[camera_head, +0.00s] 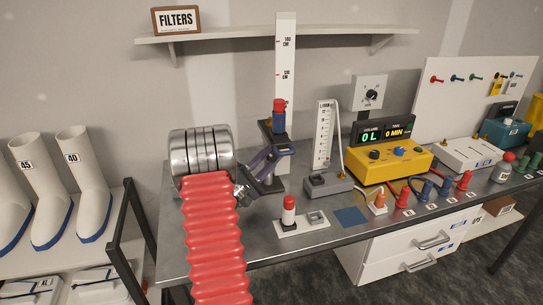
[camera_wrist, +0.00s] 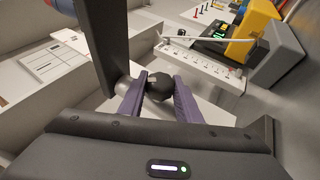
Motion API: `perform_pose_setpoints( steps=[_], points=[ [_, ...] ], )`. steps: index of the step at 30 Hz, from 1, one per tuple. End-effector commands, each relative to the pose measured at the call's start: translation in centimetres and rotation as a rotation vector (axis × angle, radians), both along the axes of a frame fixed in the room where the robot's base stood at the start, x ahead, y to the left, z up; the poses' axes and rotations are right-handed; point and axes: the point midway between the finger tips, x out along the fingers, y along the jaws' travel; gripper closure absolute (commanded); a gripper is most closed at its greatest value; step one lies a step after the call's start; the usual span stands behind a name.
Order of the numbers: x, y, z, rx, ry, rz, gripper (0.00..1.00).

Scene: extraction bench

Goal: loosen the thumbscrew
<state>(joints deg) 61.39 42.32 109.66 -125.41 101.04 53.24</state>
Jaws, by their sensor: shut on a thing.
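The thumbscrew (camera_wrist: 158,87) is a round black knob on a short grey shaft, seen in the middle of the wrist view. My gripper's purple fingers (camera_wrist: 159,82) are shut on it, one on each side. In the head view my gripper (camera_head: 272,156) reaches to the dark carriage (camera_head: 266,130) at the upright scale post (camera_head: 285,60). There the thumbscrew is hidden by the fingers and the carriage. A red and blue cylinder (camera_head: 279,113) stands upright on the carriage.
A red and white cylinder (camera_head: 289,211) stands on a white plate at the bench's front. A grey box with a thermometer-like scale (camera_head: 325,135) and a yellow control box (camera_head: 390,163) are to the right. A shelf (camera_head: 230,36) hangs above.

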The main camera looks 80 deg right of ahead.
Motion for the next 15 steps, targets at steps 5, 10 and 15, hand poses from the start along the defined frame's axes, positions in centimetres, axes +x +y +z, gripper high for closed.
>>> perform_pose_setpoints(
  steps=[5,10,15],
  points=[
    [-0.13,0.08,-0.34,0.008,0.001,-0.004,0.92],
    [-0.10,0.05,-0.24,0.006,0.000,-0.003,0.58],
    [-0.05,0.03,-0.12,0.003,0.000,-0.001,0.51]
  ],
)
